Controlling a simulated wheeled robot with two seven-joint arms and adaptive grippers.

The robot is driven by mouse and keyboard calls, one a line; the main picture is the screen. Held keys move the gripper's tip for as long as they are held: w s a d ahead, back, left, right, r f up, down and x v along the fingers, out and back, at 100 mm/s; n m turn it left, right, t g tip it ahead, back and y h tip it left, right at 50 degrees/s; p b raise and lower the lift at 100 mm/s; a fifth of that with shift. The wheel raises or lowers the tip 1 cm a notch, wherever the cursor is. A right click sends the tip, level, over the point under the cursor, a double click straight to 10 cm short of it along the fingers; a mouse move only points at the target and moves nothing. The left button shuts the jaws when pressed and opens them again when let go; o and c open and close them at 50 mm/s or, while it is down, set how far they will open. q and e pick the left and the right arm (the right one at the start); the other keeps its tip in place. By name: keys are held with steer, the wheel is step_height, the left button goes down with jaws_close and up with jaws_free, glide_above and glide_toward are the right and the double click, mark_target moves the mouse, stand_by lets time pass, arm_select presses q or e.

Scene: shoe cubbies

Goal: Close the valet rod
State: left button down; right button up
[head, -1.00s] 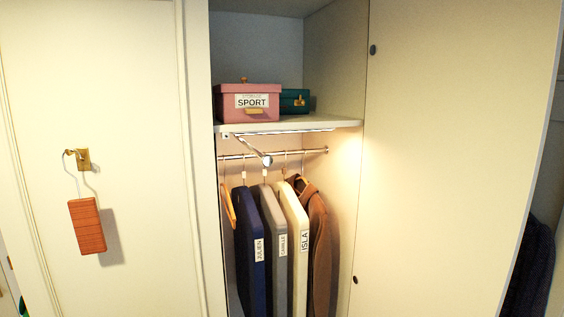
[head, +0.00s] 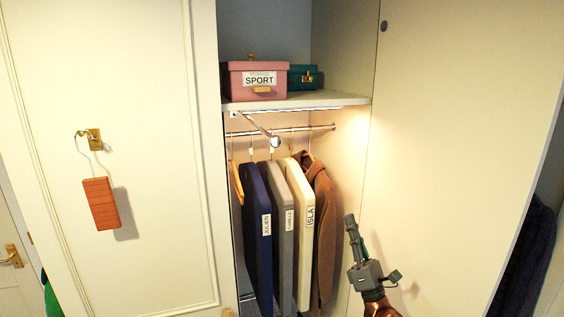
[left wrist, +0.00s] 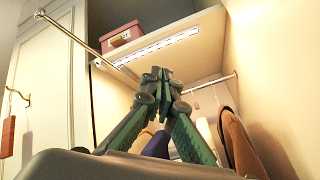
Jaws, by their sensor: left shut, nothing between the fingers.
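The valet rod (head: 257,125) is a thin silver bar with a round knob at its free end. It sticks out of the closet from under the shelf, toward me. In the left wrist view the rod (left wrist: 85,45) slants up to the left, its knob at the upper left. Its inner end is partly hidden behind my fingers. My left gripper (head: 350,218) is shut and empty, in front of the closet's right side, below and to the right of the knob in the head view. Its closed fingertips (left wrist: 161,73) show in the left wrist view. My right gripper is not in view.
The shelf (head: 345,101) above holds a pink SPORT box (head: 255,83) and a green case (head: 303,78). Below, a hanging rail (head: 318,128) carries garment bags (head: 258,225) and a brown coat (head: 322,215). A wooden block (head: 101,203) hangs on the left door's hook.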

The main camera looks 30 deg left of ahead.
arm_select(q)
steer(key=s+a+r+n+g+y, duration=0.2)
steer(key=s+r+n+g+y, duration=0.1)
steer(key=s+r+n+g, duration=0.55)
steer(key=n+t+h+p, duration=0.2)
steer(key=n+t+h, duration=0.1)
steer(key=n+h, duration=1.05)
glide_toward(277, 142)
steer(key=w+a+n+p, duration=0.1)
steer(key=w+a+n+y+p, duration=0.1)
steer(key=p, duration=0.1)
steer(key=w+a+f+y+p, duration=0.1)
steer(key=w, duration=0.1)
steer(key=shift+w+a+n+g+p, duration=0.15)
steer(key=shift+a+n+g+p, duration=0.15)
steer(key=shift+a+n, duration=0.1)
steer(key=shift+w+a+f, duration=0.1)
steer(key=shift+w+a, duration=0.25)
steer(key=shift+a, duration=0.05)
